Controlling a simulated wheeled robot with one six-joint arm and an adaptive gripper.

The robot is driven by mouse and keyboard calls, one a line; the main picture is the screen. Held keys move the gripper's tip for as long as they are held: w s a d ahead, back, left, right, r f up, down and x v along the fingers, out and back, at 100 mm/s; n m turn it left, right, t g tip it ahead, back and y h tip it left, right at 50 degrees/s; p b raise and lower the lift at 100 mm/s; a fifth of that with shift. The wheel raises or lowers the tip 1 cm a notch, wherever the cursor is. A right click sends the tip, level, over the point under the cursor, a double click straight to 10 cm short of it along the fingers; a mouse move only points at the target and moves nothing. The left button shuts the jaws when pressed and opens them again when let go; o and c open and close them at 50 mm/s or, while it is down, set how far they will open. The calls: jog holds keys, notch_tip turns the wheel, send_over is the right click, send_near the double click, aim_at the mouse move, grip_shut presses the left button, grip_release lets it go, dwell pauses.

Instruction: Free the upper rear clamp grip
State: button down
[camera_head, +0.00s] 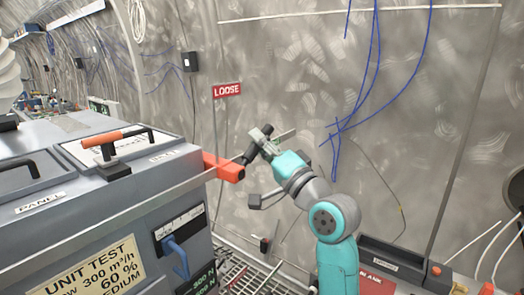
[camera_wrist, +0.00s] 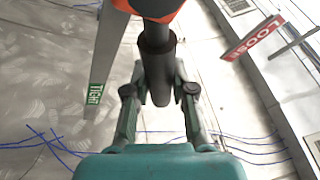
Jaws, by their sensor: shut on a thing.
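The upper rear clamp is an orange arm (camera_head: 223,167) at the right end of the grey unit, with a black cylindrical grip (camera_head: 251,153) slanting up from it. In the wrist view the black grip (camera_wrist: 157,60) hangs from an orange part (camera_wrist: 150,8) between my two fingers. My gripper (camera_head: 264,138) is closed around the grip; it also shows in the wrist view (camera_wrist: 158,90). A red LOOSE sign (camera_head: 227,90) stands behind the clamp, at upper right in the wrist view (camera_wrist: 254,38). A green TIGHT label (camera_wrist: 95,94) is on the left.
The grey unit (camera_head: 120,215) fills the left, with an orange-and-black handle (camera_head: 103,139) on top and a blue lever (camera_head: 176,257) on its front. Blue cables (camera_head: 375,60) hang along the tunnel wall. A dark tray (camera_head: 388,262) stands at lower right.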

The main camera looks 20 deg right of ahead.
aim_at(254, 145)
jog(key=r+n+y, duration=0.1)
jog(key=n, duration=0.1)
jog(key=s+a+n+y, duration=0.1)
jog(key=n, duration=0.1)
jog(key=r+n+y, duration=0.1)
jog(key=n, duration=0.1)
jog(key=shift+s+a+r+n+g, duration=0.2)
jog(key=shift+a+r+n+g, duration=0.1)
jog(key=shift+a+g, duration=0.1)
jog(key=shift+s+a+r+n+g+y, duration=0.2)
jog(key=shift+a+n+g+y, duration=0.25)
jog(key=shift+n, duration=0.45)
jog(key=shift+s+a+r+n+g+y, duration=0.15)
jog(key=shift+s+a+n+g+y, duration=0.1)
jog(key=shift+n+y, duration=0.5)
jog(key=shift+s+a+r+n+g+y, duration=0.2)
jog(key=shift+a+n+g+y, duration=0.1)
jog(key=shift+n, duration=0.75)
jog(key=c, duration=0.9)
grip_release()
jog(key=shift+c, duration=0.2)
jog(key=v, duration=1.2)
jog(key=shift+f, duration=0.1)
